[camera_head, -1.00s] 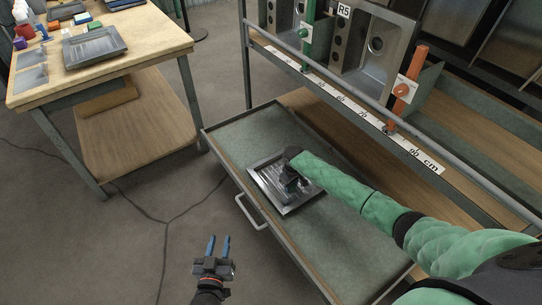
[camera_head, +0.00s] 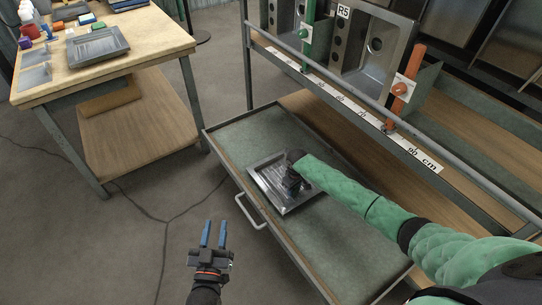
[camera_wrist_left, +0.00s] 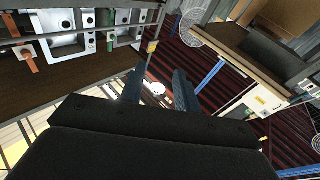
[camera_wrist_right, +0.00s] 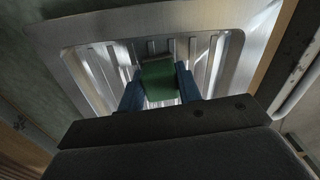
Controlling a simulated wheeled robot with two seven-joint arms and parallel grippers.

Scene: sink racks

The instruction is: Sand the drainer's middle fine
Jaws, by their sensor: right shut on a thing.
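The drainer, a ribbed steel tray (camera_head: 262,174), lies flat on the green pull-out drawer. It also shows in the right wrist view (camera_wrist_right: 80,52), with its ribs running away from me. My right gripper (camera_head: 292,183) is over the drainer's middle. In the right wrist view its blue fingers are shut on a green block (camera_wrist_right: 158,80), which is on or just above the ribs; I cannot tell if it touches. My left gripper (camera_head: 214,234) is open and empty, with blue fingers apart, over the floor in front of the drawer.
The green drawer (camera_head: 352,242) is pulled out below a rack holding steel sinks (camera_head: 372,45). A rail with a centimetre scale (camera_head: 360,120) and an orange stop (camera_head: 408,82) runs above. A wooden workbench (camera_head: 150,45) at left carries another steel tray (camera_head: 98,46) and coloured blocks.

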